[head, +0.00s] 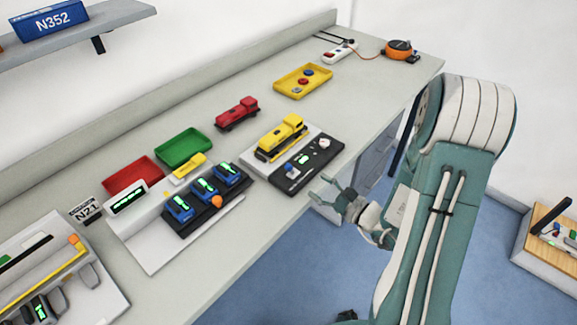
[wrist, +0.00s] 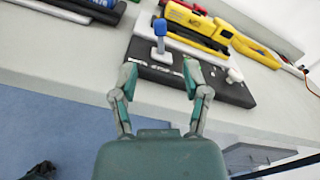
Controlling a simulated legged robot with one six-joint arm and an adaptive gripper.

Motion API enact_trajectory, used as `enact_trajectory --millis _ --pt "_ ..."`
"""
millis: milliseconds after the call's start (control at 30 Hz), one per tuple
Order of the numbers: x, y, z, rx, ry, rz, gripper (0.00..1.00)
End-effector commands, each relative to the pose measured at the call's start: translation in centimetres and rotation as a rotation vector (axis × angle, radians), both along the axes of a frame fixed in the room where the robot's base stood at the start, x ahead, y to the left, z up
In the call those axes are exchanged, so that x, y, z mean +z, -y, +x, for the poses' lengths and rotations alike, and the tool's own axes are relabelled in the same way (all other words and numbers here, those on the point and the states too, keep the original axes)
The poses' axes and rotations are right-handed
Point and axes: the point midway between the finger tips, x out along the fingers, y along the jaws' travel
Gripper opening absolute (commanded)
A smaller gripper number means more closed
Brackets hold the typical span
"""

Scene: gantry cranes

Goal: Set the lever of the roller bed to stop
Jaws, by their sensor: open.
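A black control panel (head: 316,166) lies on the bench in front of the yellow truck. In the wrist view, the panel (wrist: 165,77) carries a lever with a blue knob (wrist: 160,27) on a pale stem. A white knob (wrist: 235,75) sits at its right side. Small green-lit marks show on the panel in the head view; I cannot read which lever position is stop. My gripper (head: 318,187) is open and empty at the bench's front edge, beside the panel. In the wrist view my gripper (wrist: 159,77) has its fingers spread over the panel's near part, with the lever beyond them, apart.
A yellow truck (head: 282,133) stands on a low bed behind the panel. Blue units (head: 205,189) with green displays stand to the left. A red locomotive (head: 236,113), a green tray (head: 184,148) and a yellow tray (head: 303,82) lie farther back. Bare bench lies between them.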

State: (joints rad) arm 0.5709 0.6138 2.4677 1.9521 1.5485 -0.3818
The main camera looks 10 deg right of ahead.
Motion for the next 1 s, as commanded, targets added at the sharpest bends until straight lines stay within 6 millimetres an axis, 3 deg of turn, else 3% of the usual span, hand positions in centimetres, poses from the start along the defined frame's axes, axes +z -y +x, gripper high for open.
enact_trajectory --millis 167,700,1000 --pt "-0.1 -0.6 1.1 -0.003 0.000 0.001 0.60" --pt "-0.1 -5.7 8.2 -0.002 0.000 0.000 0.60" --pt "0.0 -6.2 8.9 -0.004 0.000 0.001 0.60"
